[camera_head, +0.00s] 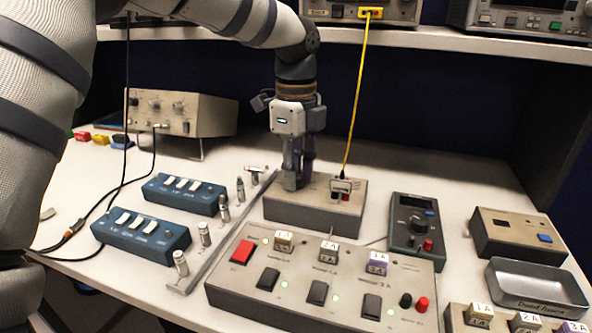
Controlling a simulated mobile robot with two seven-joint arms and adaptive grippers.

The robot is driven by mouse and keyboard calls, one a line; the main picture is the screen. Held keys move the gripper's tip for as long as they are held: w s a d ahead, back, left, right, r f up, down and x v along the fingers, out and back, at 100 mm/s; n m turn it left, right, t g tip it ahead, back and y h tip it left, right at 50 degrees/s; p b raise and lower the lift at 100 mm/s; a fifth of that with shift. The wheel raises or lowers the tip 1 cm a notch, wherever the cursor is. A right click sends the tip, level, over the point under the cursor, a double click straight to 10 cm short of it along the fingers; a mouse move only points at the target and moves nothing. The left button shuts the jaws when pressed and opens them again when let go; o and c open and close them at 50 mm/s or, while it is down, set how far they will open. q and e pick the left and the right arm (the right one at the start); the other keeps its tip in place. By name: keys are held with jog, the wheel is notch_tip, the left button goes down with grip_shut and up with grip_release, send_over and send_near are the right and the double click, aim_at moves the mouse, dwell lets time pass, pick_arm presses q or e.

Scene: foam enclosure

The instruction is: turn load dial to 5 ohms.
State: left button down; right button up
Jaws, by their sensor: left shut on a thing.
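The grey-brown load box (310,212) sits on the bench near the middle, with a yellow cable (354,110) plugged into its top at the right. My left gripper (295,184) points down onto the left part of the box top, fingers shut on the load dial. The fingers hide the dial, so its pointer and markings cannot be read. My right gripper is not in view.
A fuse panel (300,300) with a red switch stands in front of the box. A dark meter (412,235) is to its right, and a grey tray (540,290) farther right. Two blue switch boxes (140,240) lie left. A shelf (440,38) with instruments hangs above.

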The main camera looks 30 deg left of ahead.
pick_arm(q)
jog(key=shift+m, duration=1)
jog(key=c, duration=1.3)
grip_release()
jog(key=shift+c, duration=0.2)
notch_tip(320, 180, up, 12)
